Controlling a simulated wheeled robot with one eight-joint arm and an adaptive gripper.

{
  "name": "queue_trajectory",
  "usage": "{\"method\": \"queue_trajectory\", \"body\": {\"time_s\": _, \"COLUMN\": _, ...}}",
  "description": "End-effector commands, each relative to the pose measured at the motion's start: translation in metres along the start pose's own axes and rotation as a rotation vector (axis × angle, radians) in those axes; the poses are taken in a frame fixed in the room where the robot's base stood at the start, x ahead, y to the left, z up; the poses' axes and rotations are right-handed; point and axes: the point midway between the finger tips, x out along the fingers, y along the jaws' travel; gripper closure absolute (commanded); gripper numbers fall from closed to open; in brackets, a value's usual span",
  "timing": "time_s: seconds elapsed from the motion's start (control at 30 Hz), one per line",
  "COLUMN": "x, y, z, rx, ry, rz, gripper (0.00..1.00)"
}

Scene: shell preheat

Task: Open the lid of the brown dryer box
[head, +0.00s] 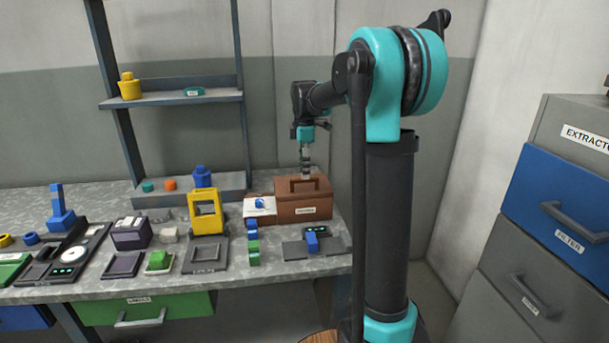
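The brown dryer box (304,209) stands at the back right of the grey bench, with a label on its front. Its lid (318,185) looks closed, and a raised brown handle (301,184) sits on top. My gripper (306,172) points down at the handle from above. Its fingertips are at or very close to the handle. The view is too small to tell whether they touch it or whether they are open or shut.
A white panel with a blue knob (260,204) adjoins the box's left side. A yellow frame (205,212), green and blue blocks (252,246) and a dark tray (297,250) stand nearby. A shelf post (242,140) rises behind, left of my gripper.

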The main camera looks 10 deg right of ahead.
Motion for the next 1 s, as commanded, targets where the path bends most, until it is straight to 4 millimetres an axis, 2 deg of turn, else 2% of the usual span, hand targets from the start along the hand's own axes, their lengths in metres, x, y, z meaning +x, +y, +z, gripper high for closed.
{"method": "queue_trajectory", "body": {"time_s": 0.2, "x": 0.02, "y": 0.0, "z": 0.0, "rx": 0.0, "ry": 0.0, "rz": 0.0, "gripper": 0.67}}
{"method": "queue_trajectory", "body": {"time_s": 0.53, "x": 0.023, "y": 0.0, "z": 0.0, "rx": 0.0, "ry": 0.0, "rz": 0.0, "gripper": 0.67}}
{"method": "queue_trajectory", "body": {"time_s": 0.8, "x": 0.023, "y": 0.0, "z": 0.0, "rx": 0.0, "ry": 0.0, "rz": 0.0, "gripper": 0.99}}
{"method": "queue_trajectory", "body": {"time_s": 1.0, "x": 0.023, "y": 0.0, "z": 0.0, "rx": 0.0, "ry": 0.0, "rz": 0.0, "gripper": 1.0}}
